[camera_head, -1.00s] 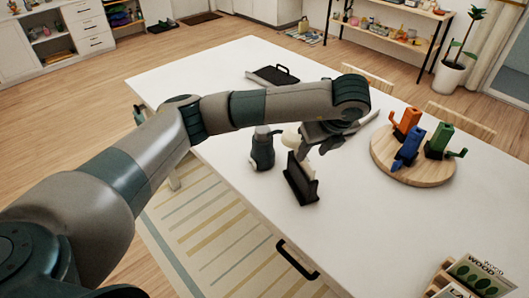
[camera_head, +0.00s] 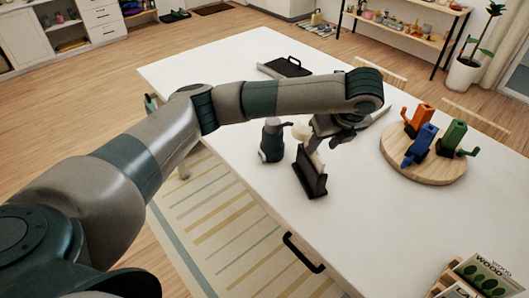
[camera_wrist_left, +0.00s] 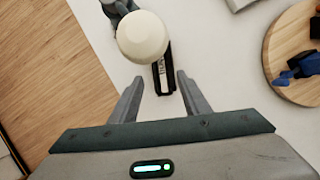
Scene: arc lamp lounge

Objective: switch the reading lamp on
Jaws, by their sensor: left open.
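The reading lamp appears to be the dark grey body (camera_head: 271,142) with a round cream head (camera_head: 302,130) on the white table (camera_head: 235,75). In the left wrist view the cream head (camera_wrist_left: 142,36) hides part of the grey body (camera_wrist_left: 118,7). No switch can be made out, and I cannot tell whether it is lit. My left gripper (camera_head: 320,143) is open above the table, just right of the lamp head. In the left wrist view its empty fingers (camera_wrist_left: 160,86) point toward the head and a black stand. My right gripper is not in view.
The black upright stand (camera_head: 312,178) is close below my left gripper. A round wooden board (camera_head: 425,170) with orange, blue and green pieces lies to the right. A wooden box with cards (camera_head: 488,274) is at front right.

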